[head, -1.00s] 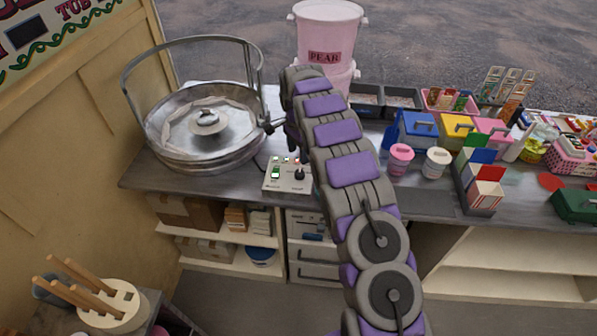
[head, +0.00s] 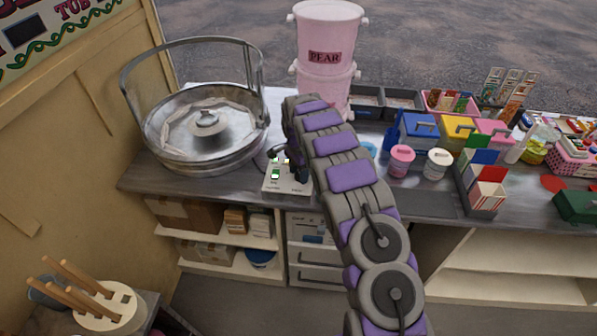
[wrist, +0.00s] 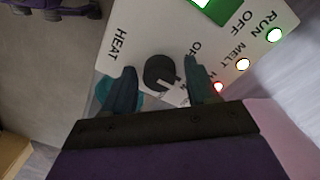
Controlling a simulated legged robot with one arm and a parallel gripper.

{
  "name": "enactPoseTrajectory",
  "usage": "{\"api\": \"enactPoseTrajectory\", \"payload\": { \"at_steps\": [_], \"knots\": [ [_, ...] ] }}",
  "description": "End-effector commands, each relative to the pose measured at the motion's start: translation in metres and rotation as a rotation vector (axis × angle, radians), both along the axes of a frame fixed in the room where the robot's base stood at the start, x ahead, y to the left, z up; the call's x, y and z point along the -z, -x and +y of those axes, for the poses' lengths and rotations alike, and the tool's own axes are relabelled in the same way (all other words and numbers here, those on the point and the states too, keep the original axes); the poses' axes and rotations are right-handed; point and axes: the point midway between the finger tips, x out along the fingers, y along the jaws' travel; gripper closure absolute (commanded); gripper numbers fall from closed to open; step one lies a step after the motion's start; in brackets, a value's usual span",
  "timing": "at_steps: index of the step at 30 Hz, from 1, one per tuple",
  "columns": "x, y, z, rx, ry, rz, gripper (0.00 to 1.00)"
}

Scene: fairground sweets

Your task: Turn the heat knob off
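The heat knob (wrist: 160,72) is a round black knob on a white control panel (wrist: 130,22) in the wrist view. The word HEAT is printed to its left, and OFF lettering shows to its right, partly covered. My gripper (wrist: 159,88) is open, with one teal finger on each side of the knob and a visible gap to each. I cannot make out the knob's setting. Red, yellowish and green lamps glow on the panel. In the head view the control box (head: 282,188) sits at the counter's front edge, with my gripper (head: 290,166) over it, hiding the knob.
A metal floss pan (head: 180,155) with a tall hoop stands left of the box. Pink PEAR tubs (head: 325,40) stand behind my arm. Pink and white jars (head: 401,160) and coloured boxes fill the counter to the right. Shelves lie below.

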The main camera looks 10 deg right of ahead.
Motion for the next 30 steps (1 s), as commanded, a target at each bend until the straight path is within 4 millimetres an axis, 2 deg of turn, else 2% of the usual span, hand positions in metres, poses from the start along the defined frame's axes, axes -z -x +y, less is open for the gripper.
{"api": "enactPoseTrajectory", "payload": {
  "at_steps": [2,15,23,30],
  "knots": [
    [-0.0001,-0.0001,0.0,0.0,0.0,0.0,0.5],
    [-0.0004,-0.0008,0.0002,0.0,0.0,-0.002,0.91],
    [-0.0011,-0.001,0.0004,-0.027,0.0,-0.002,0.91],
    [-0.0029,-0.0012,0.0001,-0.146,0.001,-0.004,0.91]
  ]
}}
